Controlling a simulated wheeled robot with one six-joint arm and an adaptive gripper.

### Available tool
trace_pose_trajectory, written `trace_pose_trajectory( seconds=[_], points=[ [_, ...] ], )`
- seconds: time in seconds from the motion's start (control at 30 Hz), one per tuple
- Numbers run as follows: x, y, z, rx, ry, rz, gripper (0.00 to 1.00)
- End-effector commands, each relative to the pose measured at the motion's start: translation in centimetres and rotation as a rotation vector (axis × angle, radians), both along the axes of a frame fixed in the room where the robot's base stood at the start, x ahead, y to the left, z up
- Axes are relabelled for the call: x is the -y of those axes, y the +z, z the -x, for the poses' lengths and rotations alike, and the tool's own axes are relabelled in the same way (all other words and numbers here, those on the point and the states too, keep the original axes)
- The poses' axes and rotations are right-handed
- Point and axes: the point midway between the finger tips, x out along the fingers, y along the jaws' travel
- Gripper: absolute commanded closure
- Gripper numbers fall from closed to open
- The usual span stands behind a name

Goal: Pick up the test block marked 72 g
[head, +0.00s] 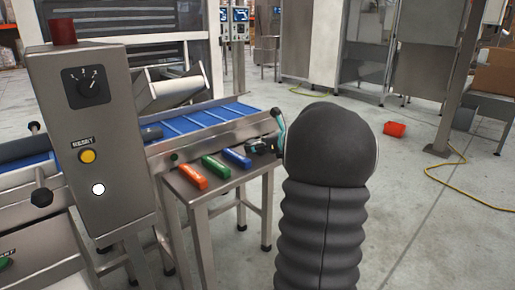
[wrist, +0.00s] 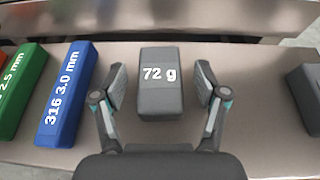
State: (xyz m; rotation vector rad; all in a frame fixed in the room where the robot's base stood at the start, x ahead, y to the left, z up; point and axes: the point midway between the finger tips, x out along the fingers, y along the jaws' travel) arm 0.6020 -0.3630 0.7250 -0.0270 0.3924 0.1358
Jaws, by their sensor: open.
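The dark grey test block marked 72 g (wrist: 161,92) lies flat on a steel table (wrist: 265,110) in the wrist view, its white marking readable. My gripper (wrist: 162,82) is open, with one finger on each side of the block. A small gap shows between each finger and the block, and I see no contact. In the head view my arm and gripper (head: 266,142) hide most of the table's right end, and I cannot make out the block there.
To the left of the block lie a blue block (wrist: 65,95) marked 316 3.0 mm and a green block (wrist: 20,88). An orange block (head: 186,176) lies beyond them. Another dark block (wrist: 307,92) is at the right. A steel rail (wrist: 180,15) runs behind. A control box (head: 95,135) stands left.

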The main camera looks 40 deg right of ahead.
Motion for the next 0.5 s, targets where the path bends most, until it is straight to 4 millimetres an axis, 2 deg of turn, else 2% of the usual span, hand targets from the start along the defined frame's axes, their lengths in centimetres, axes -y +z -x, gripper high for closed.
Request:
trace_pose_trajectory(
  seconds=[0.2,0.27,0.47,0.5],
  points=[
    [-0.01,-0.05,-0.16,0.000,-0.001,0.000,0.27],
    [-0.02,-0.04,-0.15,0.000,0.000,0.000,0.40],
    [-0.02,-0.05,-0.14,0.000,0.000,0.000,0.90],
    [-0.02,-0.05,-0.14,0.000,0.000,0.000,0.92]
  ],
)
